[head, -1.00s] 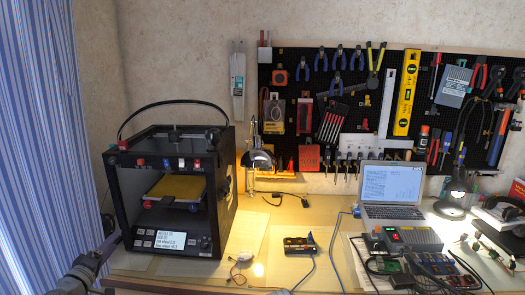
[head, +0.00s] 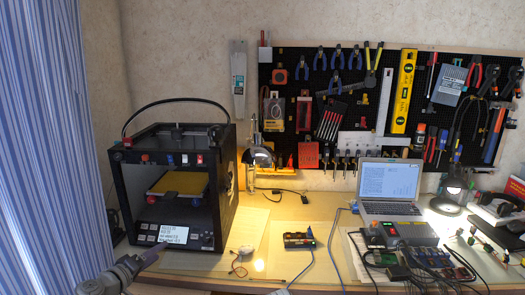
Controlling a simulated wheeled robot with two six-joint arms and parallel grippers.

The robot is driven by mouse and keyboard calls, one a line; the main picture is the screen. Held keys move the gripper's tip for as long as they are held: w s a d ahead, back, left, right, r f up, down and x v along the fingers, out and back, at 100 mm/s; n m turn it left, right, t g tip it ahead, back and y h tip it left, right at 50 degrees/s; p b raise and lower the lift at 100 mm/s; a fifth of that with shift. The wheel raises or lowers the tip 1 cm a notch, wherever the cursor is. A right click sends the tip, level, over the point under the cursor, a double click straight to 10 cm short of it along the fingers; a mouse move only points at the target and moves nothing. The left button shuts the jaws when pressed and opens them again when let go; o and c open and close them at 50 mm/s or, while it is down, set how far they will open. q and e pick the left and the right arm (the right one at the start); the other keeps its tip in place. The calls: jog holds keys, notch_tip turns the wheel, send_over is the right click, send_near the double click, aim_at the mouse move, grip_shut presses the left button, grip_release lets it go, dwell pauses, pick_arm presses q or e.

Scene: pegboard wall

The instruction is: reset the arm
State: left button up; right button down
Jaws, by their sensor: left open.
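My left gripper (head: 154,254) comes in from the lower left corner at the end of my grey arm. It is in front of the lower part of the black 3D printer (head: 224,205), near its display and knob panel. The gripper is open, and I see nothing between its fingers. My right gripper is not in view.
The wooden desk (head: 215,272) holds a small dark device (head: 299,241), a laptop (head: 389,190), a lit lamp (head: 452,188) and cabled electronics at the right. A pegboard of tools (head: 345,110) hangs behind. The front middle of the desk is mostly clear.

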pick_arm(q)
jog(key=s+d+f+m+g+h, duration=0.2)
jog(key=d+f+m+g, duration=0.3)
jog(key=d, duration=0.8)
jog(key=s+d+f+m+g+y, duration=0.35)
jog(key=s+d+f+g, duration=0.45)
jog(key=s+d+f, duration=0.3)
jog(key=s+d+m+g+y, duration=0.25)
jog(key=s+y, duration=0.25)
jog(key=s, duration=0.3)
notch_tip(320, 180, up, 12)
jog(key=p, duration=1.3)
jog(key=shift+a+r+t, duration=0.25)
jog(key=shift+a+t, duration=0.05)
jog(key=shift+t, duration=0.15)
